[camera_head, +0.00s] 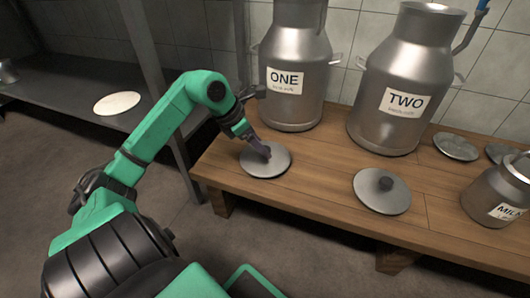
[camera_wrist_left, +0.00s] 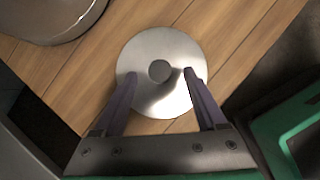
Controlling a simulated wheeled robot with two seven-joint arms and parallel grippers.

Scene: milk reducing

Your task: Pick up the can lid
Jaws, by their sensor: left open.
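A round grey metal can lid (camera_head: 270,164) lies flat on the wooden bench in front of the can labelled ONE (camera_head: 296,65). In the left wrist view the lid (camera_wrist_left: 160,98) shows a round knob (camera_wrist_left: 159,71) at its middle. My left gripper (camera_head: 262,153) is over the lid, and its fingers hide the knob in the head view. In the left wrist view the open gripper (camera_wrist_left: 160,75) has one finger on each side of the knob, with gaps between. A second lid with a dark knob (camera_head: 382,191) lies farther right. My right gripper is not in view.
A can labelled TWO (camera_head: 396,80) stands beside can ONE at the back of the wooden bench (camera_head: 315,190). A small milk can (camera_head: 498,190) and flat discs (camera_head: 456,146) are at the right. A grey shelf (camera_head: 60,92) with a pale disc (camera_head: 117,103) is at the left.

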